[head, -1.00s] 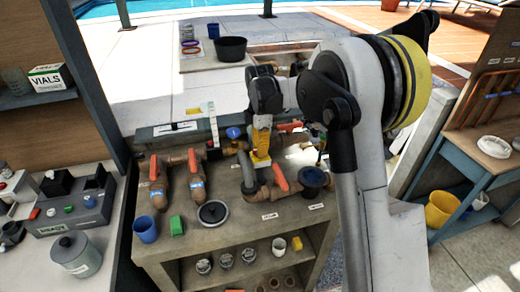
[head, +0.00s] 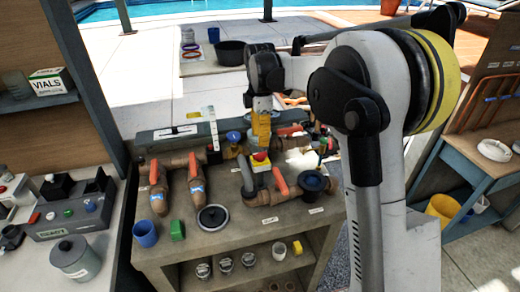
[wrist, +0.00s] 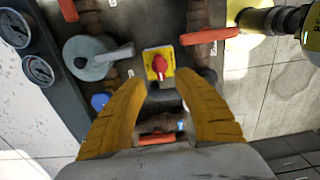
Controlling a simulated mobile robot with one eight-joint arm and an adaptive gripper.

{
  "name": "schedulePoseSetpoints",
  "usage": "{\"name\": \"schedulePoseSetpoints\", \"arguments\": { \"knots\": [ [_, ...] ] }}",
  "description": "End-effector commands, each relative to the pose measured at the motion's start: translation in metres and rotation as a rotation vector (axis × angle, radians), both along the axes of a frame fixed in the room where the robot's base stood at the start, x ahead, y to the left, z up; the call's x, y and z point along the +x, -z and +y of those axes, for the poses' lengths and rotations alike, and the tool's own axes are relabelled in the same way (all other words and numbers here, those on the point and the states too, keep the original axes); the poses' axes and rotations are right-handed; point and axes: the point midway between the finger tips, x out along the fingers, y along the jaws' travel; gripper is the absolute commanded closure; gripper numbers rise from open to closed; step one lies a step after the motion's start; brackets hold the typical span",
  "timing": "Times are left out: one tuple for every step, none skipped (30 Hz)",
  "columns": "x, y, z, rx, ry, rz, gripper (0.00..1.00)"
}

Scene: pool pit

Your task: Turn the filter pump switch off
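The filter pump switch is a red rotary knob on a yellow plate (head: 260,158), among the pipes on the bench. In the wrist view the red knob (wrist: 159,66) sits near the middle on its yellow plate (wrist: 152,53), beyond my fingertips. My gripper (wrist: 159,82) is open, with its two yellow fingers apart and nothing between them. In the head view my gripper (head: 262,138) points down just behind and above the switch; a small gap seems to remain, but contact is hard to judge.
Orange valve handles (head: 279,181) and brown pipes (head: 158,197) crowd around the switch. A blue cup (head: 145,234), green block (head: 177,229) and round lid (head: 213,217) stand at the bench front. Two gauges (wrist: 38,70) show at left in the wrist view.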

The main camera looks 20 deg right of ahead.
Motion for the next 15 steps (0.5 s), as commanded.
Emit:
{"name": "schedulePoseSetpoints", "arguments": {
  "knots": [
    [0.0,-0.012,0.0,0.0,0.0,0.0,0.64],
    [0.0,-0.017,0.0,0.0,0.0,0.0,0.64],
    [0.0,-0.025,0.0,0.0,0.0,0.0,0.64],
    [0.0,-0.03,0.0,0.0,0.0,0.0,0.64],
    [0.0,-0.034,0.0,0.0,0.0,0.0,0.64],
    [0.0,-0.039,0.0,0.0,0.0,0.0,0.64],
    [0.0,-0.042,0.0,0.0,0.0,0.0,0.64],
    [0.0,-0.045,0.0,0.0,0.0,0.0,0.64],
    [0.0,-0.048,0.0,0.0,0.0,0.0,0.64],
    [0.0,-0.049,0.0,0.0,0.0,0.0,0.64],
    [0.0,-0.05,0.0,0.0,0.0,0.0,0.64],
    [0.0,-0.051,0.0,0.0,0.0,0.0,0.64],
    [0.0,-0.051,0.0,0.0,0.0,0.0,0.64],
    [0.0,-0.051,0.0,0.0,0.0,0.0,0.64],
    [0.0,-0.051,0.0,0.0,0.0,0.0,0.64]
  ]
}}
